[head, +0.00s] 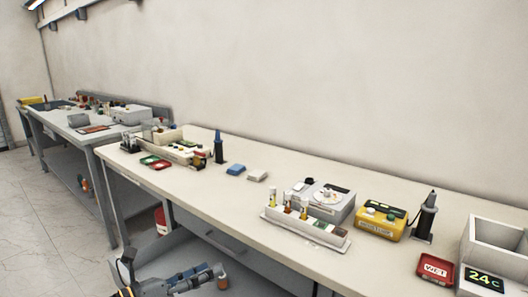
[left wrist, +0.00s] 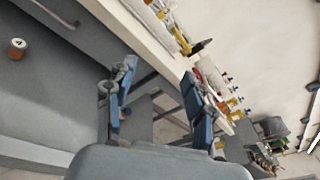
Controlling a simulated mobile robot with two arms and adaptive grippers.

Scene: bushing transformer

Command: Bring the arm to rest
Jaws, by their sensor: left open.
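My left gripper (head: 208,275) shows at the bottom of the head view, in front of the long bench (head: 330,165) and below its top. It also shows in the left wrist view (left wrist: 159,72), with its two blue fingers spread apart and nothing between them. An orange-sided jar (left wrist: 17,48) with a dark letter on its lid stands on a grey surface to the left in the wrist view, apart from the fingers. My right gripper is in neither view.
A second bench (head: 80,122) stands at the far left. Bare floor (head: 35,215) lies left.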

